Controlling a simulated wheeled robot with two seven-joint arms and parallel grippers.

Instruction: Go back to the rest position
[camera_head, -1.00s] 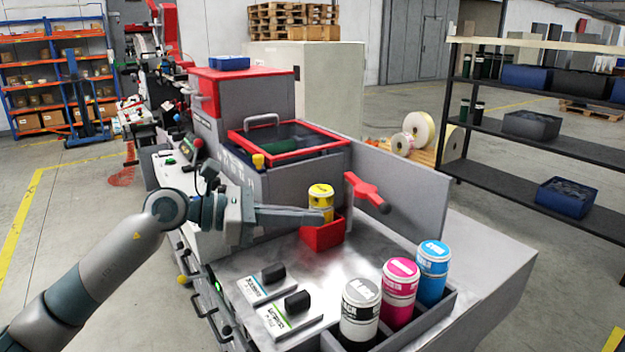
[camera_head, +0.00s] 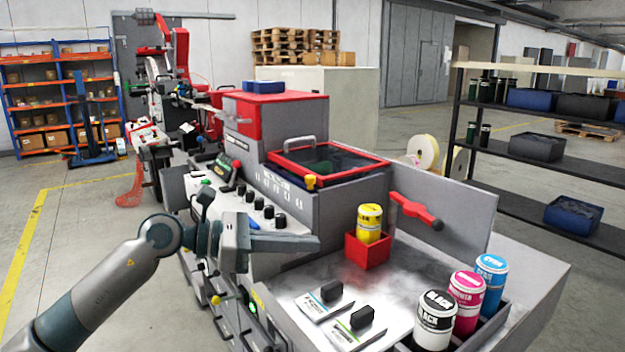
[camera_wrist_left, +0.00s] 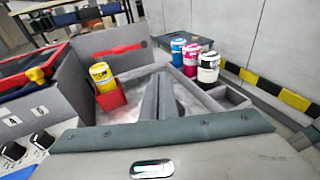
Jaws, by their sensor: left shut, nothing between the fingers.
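My left gripper (camera_head: 312,243) reaches in from the left in the head view, over the left edge of the machine's metal top (camera_head: 395,290). It is shut and empty, and its fingers (camera_wrist_left: 160,100) lie together in the left wrist view. The yellow can (camera_head: 369,222) stands upright in a red holder (camera_head: 368,252), to the right of the fingertips and apart from them. The can also shows in the left wrist view (camera_wrist_left: 102,76). My right gripper is not in view.
Black (camera_head: 435,318), magenta (camera_head: 465,298) and cyan (camera_head: 491,280) cans stand in a grey rack at the front right. Two black-handled tools (camera_head: 345,310) lie on the metal top. A red lever (camera_head: 416,210) sits behind the holder. Open floor lies left of the machine.

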